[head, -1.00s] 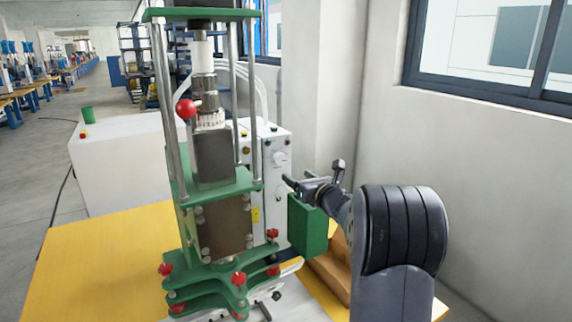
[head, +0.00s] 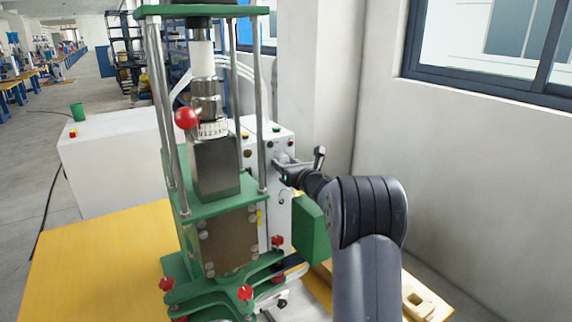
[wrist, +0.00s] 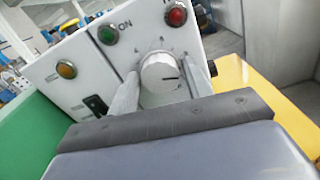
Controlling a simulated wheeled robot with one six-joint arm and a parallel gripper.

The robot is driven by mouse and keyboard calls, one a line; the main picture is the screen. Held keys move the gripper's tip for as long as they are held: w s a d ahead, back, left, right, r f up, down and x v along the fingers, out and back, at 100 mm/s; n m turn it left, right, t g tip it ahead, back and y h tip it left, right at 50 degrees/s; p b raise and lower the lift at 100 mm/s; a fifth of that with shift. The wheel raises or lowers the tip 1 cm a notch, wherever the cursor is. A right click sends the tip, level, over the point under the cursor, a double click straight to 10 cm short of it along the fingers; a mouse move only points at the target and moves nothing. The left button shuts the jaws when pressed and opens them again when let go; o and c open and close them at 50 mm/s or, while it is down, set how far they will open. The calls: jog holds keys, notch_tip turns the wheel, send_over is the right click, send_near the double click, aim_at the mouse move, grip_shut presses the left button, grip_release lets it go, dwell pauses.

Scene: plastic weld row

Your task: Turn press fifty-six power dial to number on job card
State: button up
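The white power dial (wrist: 160,75) sits on the sloped face of a white control box (wrist: 75,75). Its dark pointer line points to the right in the wrist view; the small marks around it are too blurred to read surely. My gripper (wrist: 168,86) is open, with one finger on each side of the dial and a visible gap at the right finger. I cannot tell whether the left finger touches. In the head view my gripper (head: 284,170) is at the box's (head: 268,200) right side and hides the dial. I can make out no job card.
The green press frame (head: 225,205) with steel posts and a red ball lever (head: 186,118) stands just left of my gripper. A green (wrist: 107,35), a red (wrist: 176,15) and an amber light (wrist: 66,69) surround the dial. A wall (head: 440,170) closes the right.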

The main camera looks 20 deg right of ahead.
jog(key=c, duration=0.6)
jog(key=shift+c, duration=0.2)
jog(key=shift+f+n+b, duration=0.15)
jog(key=shift+n+b, duration=0.15)
jog(key=shift+b, duration=0.25)
jog(key=n+b, duration=1.5)
jog(key=b, duration=0.3)
jog(key=shift+b, duration=0.35)
jog(key=shift+n, duration=0.3)
jog(key=o, duration=1)
jog(key=shift+c, duration=0.2)
